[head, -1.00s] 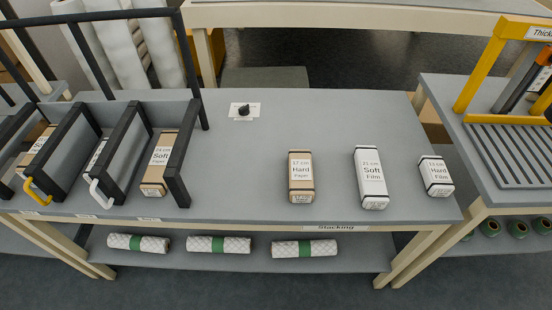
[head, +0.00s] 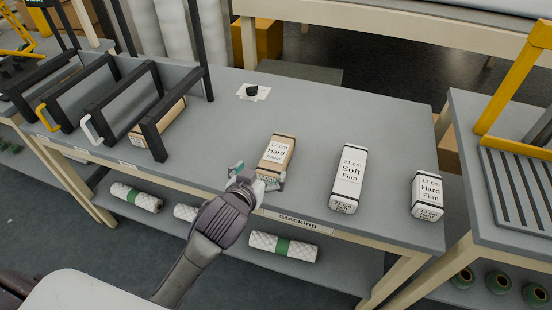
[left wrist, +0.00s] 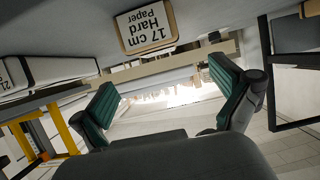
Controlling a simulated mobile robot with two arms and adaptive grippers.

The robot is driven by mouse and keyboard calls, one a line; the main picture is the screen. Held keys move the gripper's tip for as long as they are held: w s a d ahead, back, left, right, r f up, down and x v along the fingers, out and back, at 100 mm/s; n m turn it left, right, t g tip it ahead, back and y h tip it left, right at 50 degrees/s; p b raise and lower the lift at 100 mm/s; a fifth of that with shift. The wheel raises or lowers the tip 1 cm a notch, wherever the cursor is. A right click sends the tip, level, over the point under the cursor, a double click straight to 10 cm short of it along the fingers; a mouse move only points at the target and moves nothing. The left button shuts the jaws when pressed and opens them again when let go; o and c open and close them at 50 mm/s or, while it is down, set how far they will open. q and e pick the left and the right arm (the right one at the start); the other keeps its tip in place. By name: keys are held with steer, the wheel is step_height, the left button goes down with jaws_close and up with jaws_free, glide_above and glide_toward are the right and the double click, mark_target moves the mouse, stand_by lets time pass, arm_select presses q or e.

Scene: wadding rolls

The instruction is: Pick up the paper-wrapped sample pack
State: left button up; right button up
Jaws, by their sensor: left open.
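The paper-wrapped pack (head: 277,153), brown with black ends and a white label reading "17 cm Hard Paper", lies on the grey table near its front edge. In the left wrist view its labelled face (left wrist: 146,27) shows at the top, beyond and between the fingers. My left gripper (head: 259,176) is open at the pack's near end, with its green-padded fingers spread to either side. In the left wrist view the gap between the fingers (left wrist: 166,90) is empty. Whether a finger touches the pack cannot be told. My right gripper is not in view.
White film packs, "21 cm Soft Film" (head: 348,178) and "13 cm Hard Film" (head: 427,195), lie to the right. Black-framed bays (head: 120,98) stand left, one holding a brown pack (head: 140,133). A black knob (head: 252,90) sits behind. The table's middle is clear.

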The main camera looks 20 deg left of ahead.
mark_target(276, 154)
arm_select(q)
steer(key=x, duration=0.4)
steer(key=shift+w+d+f, duration=0.1)
steer(key=shift+w+f, duration=0.05)
steer(key=shift+w, duration=0.15)
steer(key=x, duration=0.5)
steer(key=shift+w+d, duration=0.15)
steer(key=shift+w, duration=0.3)
steer(key=c, duration=1.2)
